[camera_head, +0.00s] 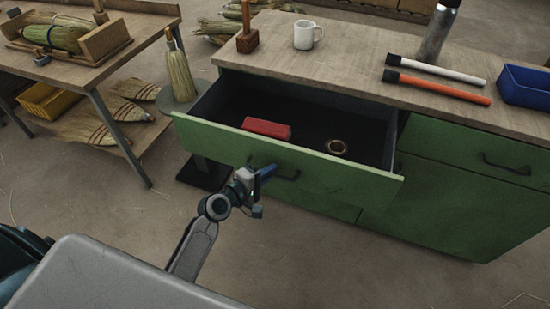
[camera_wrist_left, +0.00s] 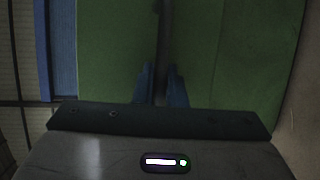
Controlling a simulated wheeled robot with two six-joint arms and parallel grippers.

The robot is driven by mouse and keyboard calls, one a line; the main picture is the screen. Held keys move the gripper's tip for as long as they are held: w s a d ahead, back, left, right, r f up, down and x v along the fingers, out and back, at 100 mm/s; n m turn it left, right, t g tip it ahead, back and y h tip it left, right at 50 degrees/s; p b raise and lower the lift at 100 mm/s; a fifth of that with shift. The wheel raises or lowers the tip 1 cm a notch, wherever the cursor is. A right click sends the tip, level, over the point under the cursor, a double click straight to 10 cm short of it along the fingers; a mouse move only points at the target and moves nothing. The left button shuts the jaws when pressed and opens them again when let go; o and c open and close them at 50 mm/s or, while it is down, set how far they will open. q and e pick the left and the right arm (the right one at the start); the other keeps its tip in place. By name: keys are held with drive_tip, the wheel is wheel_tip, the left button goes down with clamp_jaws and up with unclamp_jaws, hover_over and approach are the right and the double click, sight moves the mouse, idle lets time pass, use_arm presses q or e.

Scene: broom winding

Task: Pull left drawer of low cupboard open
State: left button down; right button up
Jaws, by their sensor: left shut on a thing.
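The green low cupboard (camera_head: 440,205) stands at the right in the head view. Its left drawer (camera_head: 215,143) is pulled well out. Inside the drawer lie a red block-like item (camera_head: 267,128) and a small ring-shaped item (camera_head: 336,147). My left gripper (camera_head: 262,175) is at the drawer front, shut on the dark bar handle (camera_head: 290,177). In the left wrist view the handle (camera_wrist_left: 162,45) runs down between the two blue fingers (camera_wrist_left: 162,88), against the green front. My right gripper is not in view.
On the cupboard top stand a mallet (camera_head: 247,38), a white mug (camera_head: 308,35), a steel flask (camera_head: 437,35), two rods (camera_head: 437,88) and a blue bin (camera_head: 525,87). A workbench (camera_head: 150,25) with brooms is at the left. The floor before the drawer is clear.

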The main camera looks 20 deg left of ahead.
use_arm(q)
drive_tip(key=shift+s, duration=2.05)
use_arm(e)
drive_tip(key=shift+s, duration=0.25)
use_arm(q)
drive_tip(key=c, duration=1.8)
unclamp_jaws()
drive_tip(key=shift+a, duration=0.1)
